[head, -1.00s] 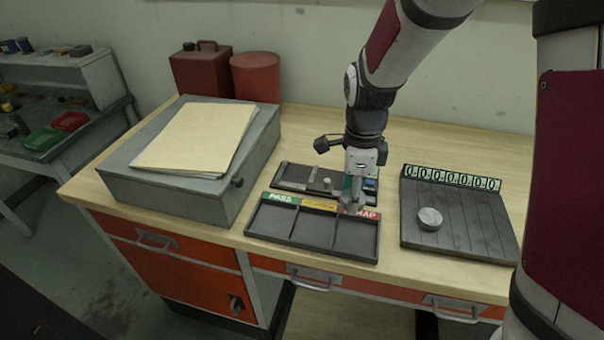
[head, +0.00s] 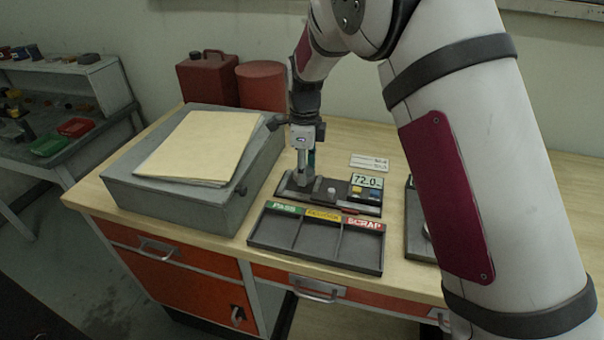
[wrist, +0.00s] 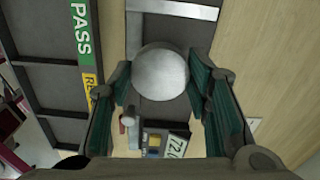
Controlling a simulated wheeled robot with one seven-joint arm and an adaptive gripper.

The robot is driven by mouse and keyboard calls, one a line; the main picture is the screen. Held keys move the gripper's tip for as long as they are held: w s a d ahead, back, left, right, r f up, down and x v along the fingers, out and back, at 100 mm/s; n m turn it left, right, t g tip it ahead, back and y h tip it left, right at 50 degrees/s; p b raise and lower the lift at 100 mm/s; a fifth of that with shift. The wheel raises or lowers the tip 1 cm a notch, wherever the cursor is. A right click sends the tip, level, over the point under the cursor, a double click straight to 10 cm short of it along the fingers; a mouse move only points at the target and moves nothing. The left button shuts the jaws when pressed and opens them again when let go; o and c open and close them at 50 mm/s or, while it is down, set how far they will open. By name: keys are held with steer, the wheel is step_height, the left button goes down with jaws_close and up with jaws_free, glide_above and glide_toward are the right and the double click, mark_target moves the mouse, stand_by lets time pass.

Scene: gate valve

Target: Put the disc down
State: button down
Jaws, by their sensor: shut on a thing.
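My gripper (head: 301,172) points down over the left end of a dark measuring device (head: 325,195). In the wrist view a round, pale grey metal disc (wrist: 160,73) sits between the two green-padded fingers, and the gripper is shut on it. The device's flat plate (wrist: 172,10) shows beyond the disc. I cannot tell whether the disc touches the device. The disc is not distinguishable in the head view. The device's display (head: 367,181) reads about 72.0.
A tray with PASS, yellow and SCRAP labels (head: 316,239) stands in front of the device, its compartments empty. A grey box with papers (head: 200,147) is close on the left. At right my arm largely hides a grooved rack (head: 415,235).

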steer(key=shift+w+a+f, duration=0.1)
steer(key=shift+w+a, duration=0.05)
steer(key=shift+w, duration=0.5)
steer(key=shift+w+a+f, duration=0.1)
steer(key=shift+w, duration=0.5)
steer(key=shift+s+f+p, duration=0.2)
steer(key=shift+f+p, duration=0.2)
steer(key=shift+f, duration=0.8)
steer(key=shift+w+f, duration=0.1)
steer(key=shift+f, duration=0.35)
steer(key=shift+f, duration=0.1)
steer(key=c, duration=0.9)
jaws_free()
steer(key=shift+o, duration=0.2)
